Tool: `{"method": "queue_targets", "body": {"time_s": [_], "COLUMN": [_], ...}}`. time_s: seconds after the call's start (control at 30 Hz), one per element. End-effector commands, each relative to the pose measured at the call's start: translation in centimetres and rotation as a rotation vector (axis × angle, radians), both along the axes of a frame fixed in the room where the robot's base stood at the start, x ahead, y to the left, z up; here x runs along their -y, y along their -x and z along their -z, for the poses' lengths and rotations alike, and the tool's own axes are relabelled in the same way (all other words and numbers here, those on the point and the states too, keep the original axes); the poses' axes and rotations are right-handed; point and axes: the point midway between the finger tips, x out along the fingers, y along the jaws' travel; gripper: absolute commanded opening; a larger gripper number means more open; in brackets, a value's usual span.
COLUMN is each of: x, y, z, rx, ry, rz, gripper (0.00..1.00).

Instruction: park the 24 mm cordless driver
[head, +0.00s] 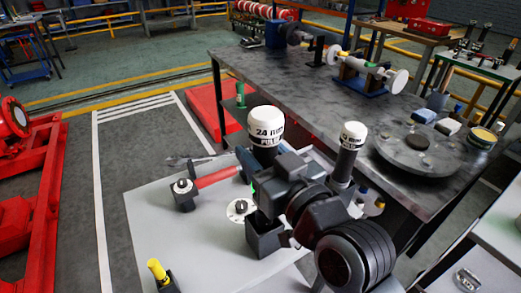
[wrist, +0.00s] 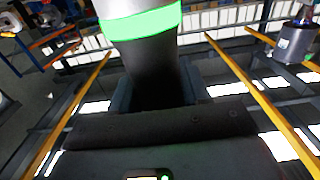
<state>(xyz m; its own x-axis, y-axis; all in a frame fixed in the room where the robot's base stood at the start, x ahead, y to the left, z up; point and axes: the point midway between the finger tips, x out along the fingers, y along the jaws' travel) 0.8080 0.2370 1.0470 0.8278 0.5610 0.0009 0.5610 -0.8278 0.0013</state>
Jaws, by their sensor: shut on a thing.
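The 24 mm driver (head: 266,122) stands roughly upright in my gripper (head: 266,182), its white cap marked "24" at the top. In the wrist view its dark body (wrist: 148,62) with a green band rises between the dark jaws (wrist: 157,92). My gripper is shut on that body; my wrist and arm hide much of its lower part in the head view. A dark square block (head: 264,238) shows just below the gripper, above or on the light grey worktop (head: 130,215). I cannot tell whether it is the driver's foot or a separate holder.
A second white-capped driver (head: 351,136) stands close on the right. A red-handled hammer (head: 217,177), a dark block with a nut (head: 184,194), a pale round flange (head: 240,209) and a yellow-topped item (head: 157,270) are nearby. The dark bench (head: 290,100) lies behind.

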Motion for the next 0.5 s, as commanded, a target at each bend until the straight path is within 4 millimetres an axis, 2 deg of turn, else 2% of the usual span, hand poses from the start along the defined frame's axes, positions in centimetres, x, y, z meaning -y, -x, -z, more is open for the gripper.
{"method": "queue_targets", "body": {"time_s": [0.03, 0.5], "x": [0.0, 0.0], "y": [0.0, 0.0], "z": [0.8, 5.1], "rx": [0.002, 0.002], "ry": [-0.002, -0.002], "rz": [0.000, 0.001], "gripper": [0.00, 0.00]}}
